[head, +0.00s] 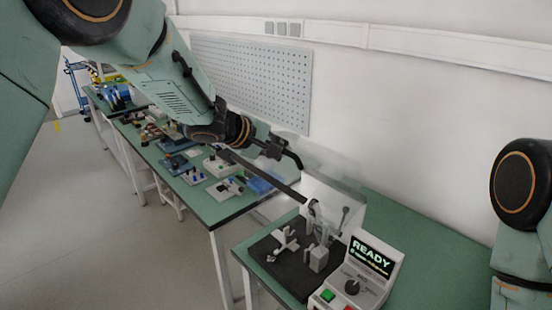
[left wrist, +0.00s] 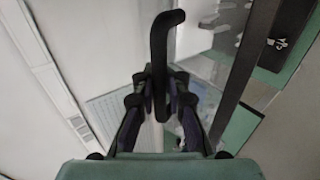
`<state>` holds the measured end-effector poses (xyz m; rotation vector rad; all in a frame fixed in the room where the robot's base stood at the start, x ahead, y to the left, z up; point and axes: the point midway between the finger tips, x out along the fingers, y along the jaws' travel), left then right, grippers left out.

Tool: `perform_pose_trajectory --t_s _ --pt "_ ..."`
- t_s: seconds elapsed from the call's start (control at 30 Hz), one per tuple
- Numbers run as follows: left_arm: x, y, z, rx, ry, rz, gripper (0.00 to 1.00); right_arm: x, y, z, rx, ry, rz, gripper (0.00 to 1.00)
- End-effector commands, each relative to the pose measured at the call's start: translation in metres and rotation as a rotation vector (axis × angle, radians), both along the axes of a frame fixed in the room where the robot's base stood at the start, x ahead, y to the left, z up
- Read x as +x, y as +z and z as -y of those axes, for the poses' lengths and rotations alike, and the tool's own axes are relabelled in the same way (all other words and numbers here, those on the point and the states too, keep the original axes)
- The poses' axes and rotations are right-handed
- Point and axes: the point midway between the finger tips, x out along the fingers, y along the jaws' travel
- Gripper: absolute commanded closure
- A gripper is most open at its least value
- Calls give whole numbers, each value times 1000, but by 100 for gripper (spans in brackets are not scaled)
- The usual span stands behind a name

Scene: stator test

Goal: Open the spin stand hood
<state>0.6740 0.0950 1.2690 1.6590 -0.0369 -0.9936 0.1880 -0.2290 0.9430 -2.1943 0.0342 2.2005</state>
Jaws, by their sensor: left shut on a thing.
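The spin stand has a dark base plate (head: 262,253) with pale metal fixtures on it, on the near green bench. Its clear hood (head: 335,168) is tilted up above the base, with a dark edge bar (head: 270,178) sloping down to the stand's back. My left gripper (head: 275,149) is shut on the hood's black handle (head: 292,158) at the raised end. In the left wrist view the curved handle (left wrist: 165,45) stands between the fingers of my left gripper (left wrist: 160,92). My right gripper is out of view.
A control box (head: 366,262) with a lit READY screen, a knob and a green button stands at the stand's right front. The bench behind (head: 227,208) carries several small fixtures. A pegboard (head: 255,75) hangs on the wall. The floor at left is clear.

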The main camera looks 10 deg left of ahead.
Motion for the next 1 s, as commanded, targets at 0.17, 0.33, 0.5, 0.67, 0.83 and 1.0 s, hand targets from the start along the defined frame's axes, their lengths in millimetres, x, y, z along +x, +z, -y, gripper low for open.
perform_pose_trajectory --t_s 0.17,0.33,0.5,0.67,0.83,1.0 --pt "6 10 3 -5 4 5 100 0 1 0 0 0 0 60" --pt "8 12 4 -5 4 5 100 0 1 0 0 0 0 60" --pt "8 13 5 -6 5 5 100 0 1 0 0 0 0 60" --pt "8 13 5 -6 5 5 100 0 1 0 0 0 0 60" --pt "8 13 4 -5 4 6 84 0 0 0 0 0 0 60" --pt "8 11 5 -4 3 3 79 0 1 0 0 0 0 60"
